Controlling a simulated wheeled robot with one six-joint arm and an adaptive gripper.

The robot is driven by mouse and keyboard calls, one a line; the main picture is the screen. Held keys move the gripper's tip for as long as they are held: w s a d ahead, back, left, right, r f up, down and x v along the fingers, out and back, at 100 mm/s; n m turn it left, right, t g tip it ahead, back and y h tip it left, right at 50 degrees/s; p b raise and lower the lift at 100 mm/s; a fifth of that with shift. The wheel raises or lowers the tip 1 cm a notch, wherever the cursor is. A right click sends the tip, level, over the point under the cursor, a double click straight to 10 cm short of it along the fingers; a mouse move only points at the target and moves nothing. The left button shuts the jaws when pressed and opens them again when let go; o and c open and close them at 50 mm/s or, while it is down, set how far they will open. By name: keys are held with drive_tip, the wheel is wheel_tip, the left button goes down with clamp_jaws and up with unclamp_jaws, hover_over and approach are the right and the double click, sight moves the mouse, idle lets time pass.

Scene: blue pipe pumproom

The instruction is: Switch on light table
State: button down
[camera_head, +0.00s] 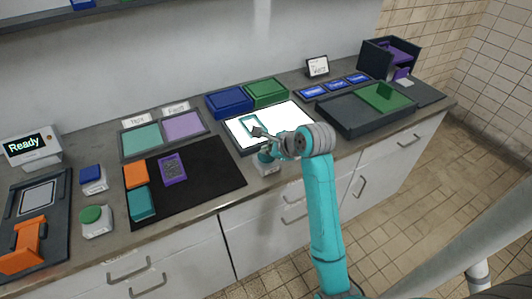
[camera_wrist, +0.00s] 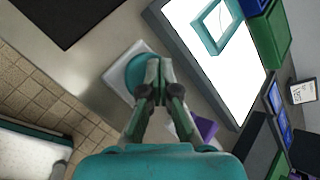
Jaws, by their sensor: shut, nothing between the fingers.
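The light table (camera_head: 291,117) has a bright white lit top in a dark frame, at the middle of the counter. It also shows bright white in the wrist view (camera_wrist: 226,82). A teal rectangular frame (camera_wrist: 218,26) lies on its lit surface. A round teal button (camera_wrist: 132,72) on a white base (camera_wrist: 115,76) stands at the counter front beside the light table; the base also shows in the head view (camera_head: 268,170). My gripper (camera_wrist: 158,66) is shut and empty, its fingertips at the button's edge. I cannot tell whether they touch it. The gripper partly hides the button.
A black mat (camera_head: 208,187) with small coloured pieces lies left of the light table. Blue (camera_head: 229,101) and green (camera_head: 266,91) trays stand behind it. A dark tray (camera_head: 350,122) lies to the right. A blue button (camera_head: 91,174) and a green button (camera_head: 91,214) stand far left.

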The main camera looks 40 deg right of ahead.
drive_tip(key=shift+r, duration=0.5)
drive_tip(key=shift+r, duration=3)
